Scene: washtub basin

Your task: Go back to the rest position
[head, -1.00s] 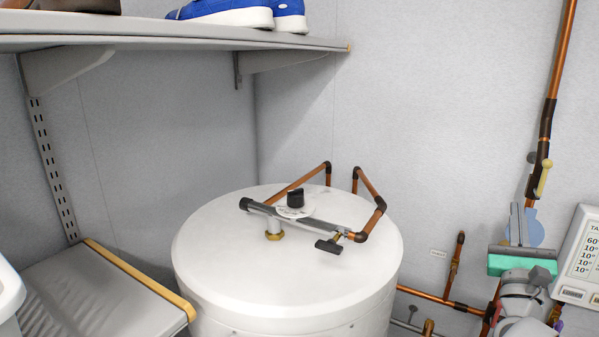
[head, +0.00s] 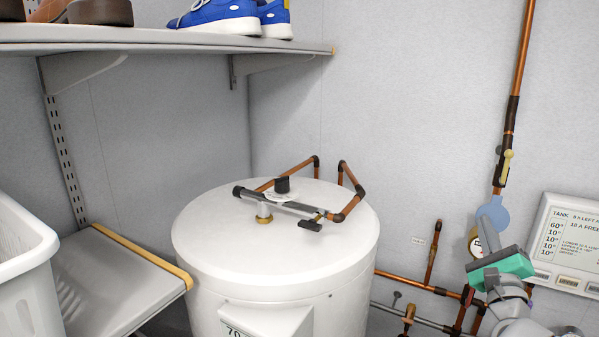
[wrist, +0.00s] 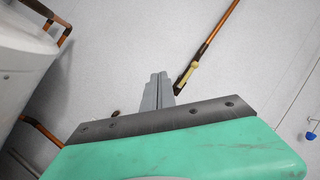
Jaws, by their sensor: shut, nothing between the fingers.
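My gripper (head: 491,229) is at the lower right of the head view, in front of the wall pipes and apart from the white tank (head: 275,215). Its grey fingers point up and stand close together, with nothing between them. In the wrist view, the fingers (wrist: 157,90) show pressed together above a dark plate and the green gripper body (wrist: 190,155). The bare wall lies beyond them.
A copper pipe with a yellow-handled valve (head: 506,163) runs up behind my gripper. A display panel (head: 567,245) hangs to its right. Lower pipes (head: 425,288) cross the wall. A shelf with blue shoes (head: 232,17) and a white basket (head: 25,262) are at left.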

